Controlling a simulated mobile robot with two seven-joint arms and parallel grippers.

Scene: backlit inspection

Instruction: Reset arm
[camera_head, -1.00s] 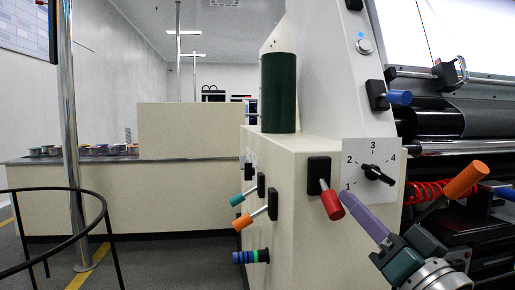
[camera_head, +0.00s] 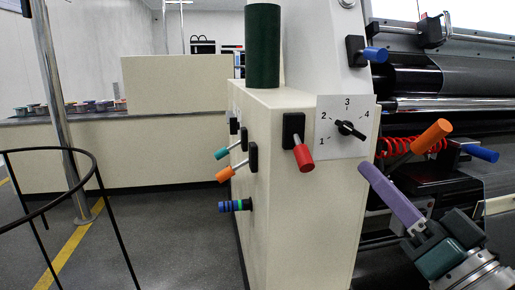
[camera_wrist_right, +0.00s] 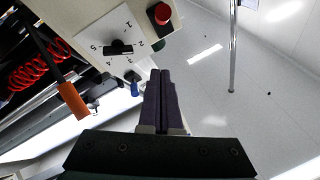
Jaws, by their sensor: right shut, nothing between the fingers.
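My right gripper (camera_head: 366,170) comes in from the lower right of the head view. Its long purple fingers are together with nothing between them, and the tips point up and left. They appear just below and right of the white dial plate (camera_head: 325,112), with no visible hold on it. A black knob (camera_head: 350,129) sits on that plate. In the right wrist view the closed fingers (camera_wrist_right: 161,73) point up, with the knob (camera_wrist_right: 119,48) ahead and to the left. My left gripper is not in view.
A red-tipped lever (camera_head: 304,158) is left of the dial. An orange handle (camera_head: 431,136) and a blue handle (camera_head: 481,153) stick out above my right gripper. A dark green cylinder (camera_head: 262,45) stands on the cream cabinet. A black hoop-topped frame (camera_head: 93,165) stands left; floor between is clear.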

